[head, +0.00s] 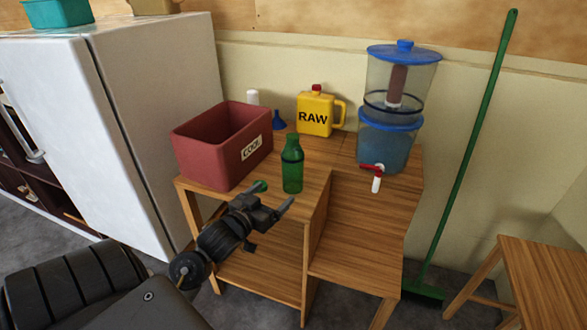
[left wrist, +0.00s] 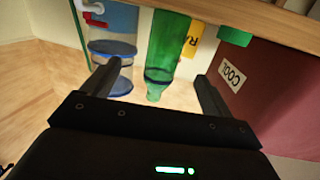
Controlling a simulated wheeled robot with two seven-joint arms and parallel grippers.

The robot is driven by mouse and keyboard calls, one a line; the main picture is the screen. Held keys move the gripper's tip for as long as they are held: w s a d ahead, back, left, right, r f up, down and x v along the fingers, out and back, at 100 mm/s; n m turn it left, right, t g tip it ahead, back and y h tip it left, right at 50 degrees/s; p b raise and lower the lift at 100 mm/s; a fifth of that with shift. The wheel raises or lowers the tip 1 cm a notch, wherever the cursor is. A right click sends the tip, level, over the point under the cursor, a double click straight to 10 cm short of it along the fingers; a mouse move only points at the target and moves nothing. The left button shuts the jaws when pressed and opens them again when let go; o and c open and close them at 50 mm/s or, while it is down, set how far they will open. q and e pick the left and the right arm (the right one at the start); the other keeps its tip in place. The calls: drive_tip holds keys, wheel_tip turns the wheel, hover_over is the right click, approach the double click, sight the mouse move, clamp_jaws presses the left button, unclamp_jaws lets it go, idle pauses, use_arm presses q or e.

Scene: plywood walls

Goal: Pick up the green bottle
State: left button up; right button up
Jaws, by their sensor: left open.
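The green bottle (head: 292,168) stands upright near the front edge of the wooden table (head: 345,160). My left gripper (head: 274,200) is open and empty, just in front of the table edge and a little left of the bottle. In the left wrist view the picture is upside down. There the bottle (left wrist: 167,48) shows beyond the open left gripper (left wrist: 158,82), in the gap between its fingers and apart from them. My right gripper is not in view.
A red box labelled COOL (head: 205,155) stands left of the bottle. A small green object (head: 261,186) lies beside the box. Behind are a yellow RAW jug (head: 316,116), a blue funnel (head: 279,122) and a water dispenser (head: 385,150). A lower shelf (head: 355,250) is bare.

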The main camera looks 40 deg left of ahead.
sight(286, 172)
use_arm(q)
drive_tip(key=shift+t, duration=0.4)
drive_tip(key=shift+w+a+r, duration=0.25)
drive_tip(key=shift+w+r, duration=0.05)
drive_tip(key=shift+w, duration=0.7)
drive_tip(key=shift+w+a+r, duration=0.25)
drive_tip(key=shift+w+r, duration=0.05)
drive_tip(key=shift+w, duration=0.7)
drive_tip(key=shift+w+a+r, duration=0.25)
drive_tip(key=shift+w+r, duration=0.05)
drive_tip(key=shift+w, duration=0.7)
drive_tip(key=w, duration=0.2)
drive_tip(key=w+a, duration=0.1)
drive_tip(key=w, duration=0.2)
drive_tip(key=shift+f, duration=0.15)
drive_tip(key=c, duration=1.1)
